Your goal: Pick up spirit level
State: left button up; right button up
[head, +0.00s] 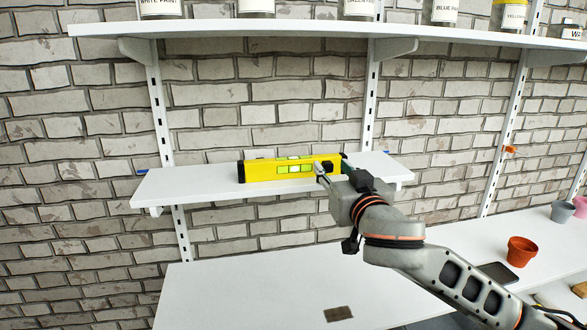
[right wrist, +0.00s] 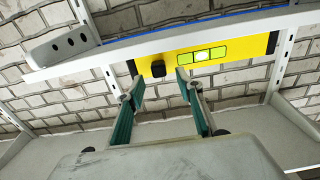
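The yellow spirit level (head: 265,171) with black ends and greenish vials lies along the small white wall shelf (head: 190,185). It also shows in the right wrist view (right wrist: 236,47), beyond the fingertips, with a lit vial and a black knob. My right gripper (head: 332,168) is at the level's right part in the head view and hides some of it. In the right wrist view its two fingers (right wrist: 160,84) are apart, with nothing held between them. I cannot tell whether a fingertip touches the level. My left gripper is not in view.
A long upper shelf (head: 300,33) with several paint containers hangs above. Below is a white worktop (head: 260,290) with a dark flat piece (head: 338,313), a terracotta pot (head: 521,251) and a dark flat object (head: 497,272). A brick wall stands close behind the small shelf.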

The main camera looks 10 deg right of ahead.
jog(key=shift+w, duration=1.15)
grip_shut()
jog(key=shift+r, duration=0.15)
